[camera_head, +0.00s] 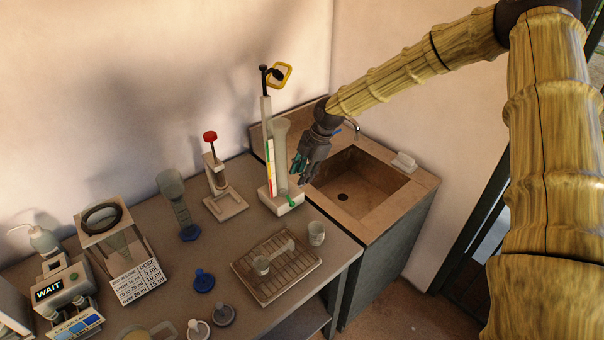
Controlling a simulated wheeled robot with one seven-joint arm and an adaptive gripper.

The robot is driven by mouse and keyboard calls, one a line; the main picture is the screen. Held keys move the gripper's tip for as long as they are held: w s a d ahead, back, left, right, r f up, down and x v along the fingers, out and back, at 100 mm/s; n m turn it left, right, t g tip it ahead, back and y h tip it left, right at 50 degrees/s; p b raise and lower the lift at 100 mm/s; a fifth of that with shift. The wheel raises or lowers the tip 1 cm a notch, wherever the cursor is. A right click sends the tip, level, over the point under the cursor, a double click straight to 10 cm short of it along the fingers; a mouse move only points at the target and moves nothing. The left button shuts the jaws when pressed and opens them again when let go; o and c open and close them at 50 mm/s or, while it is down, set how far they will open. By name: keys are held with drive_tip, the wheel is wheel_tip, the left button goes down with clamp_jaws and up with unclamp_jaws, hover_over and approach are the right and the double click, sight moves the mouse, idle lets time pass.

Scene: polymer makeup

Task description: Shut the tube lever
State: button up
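A tall tube stand (284,208) with a pale base stands at the back right of the grey bench, close to the sink. Its clear upright tube (282,150) rises beside a colour-banded strip, and a yellow-framed piece sits on top of the post. A small green lever (292,202) shows low on the stand, near the tube's foot; its exact position is hard to read. My gripper (303,170) is just right of the tube, fingers pointing down, above the lever. Its fingers look apart with nothing between them. I cannot tell whether it touches the tube.
A sink (352,190) with a tap lies right of the stand. A wire rack (300,272) with small cups is in front. A red-topped press (216,185), a cylinder (178,200), a dose sign (137,285) and a WAIT device (62,290) stand left.

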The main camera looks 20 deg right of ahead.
drive_tip(key=shift+a+f, duration=0.1)
drive_tip(key=shift+a, duration=0.05)
drive_tip(key=c, duration=0.6)
drive_tip(key=a+h+b, duration=0.1)
drive_tip(key=a+b, duration=0.1)
drive_tip(key=a+f+n+b, duration=0.1)
drive_tip(key=a+b, duration=0.1)
drive_tip(key=a, duration=0.1)
drive_tip(key=a+h+b, duration=0.1)
drive_tip(key=a+b, duration=0.1)
drive_tip(key=shift+s+a+f+n+g+h+b, duration=0.3)
drive_tip(key=shift+s+b, duration=0.05)
drive_tip(key=shift+s, duration=0.05)
clamp_jaws()
drive_tip(key=s+a+f+n+t+h+b, duration=0.2)
drive_tip(key=a+h+b, duration=0.5)
drive_tip(key=b, duration=0.6)
drive_tip(key=shift+s+a+f+h, duration=0.4)
drive_tip(key=shift+s+a+f, duration=0.5)
drive_tip(key=shift+s+a, duration=0.2)
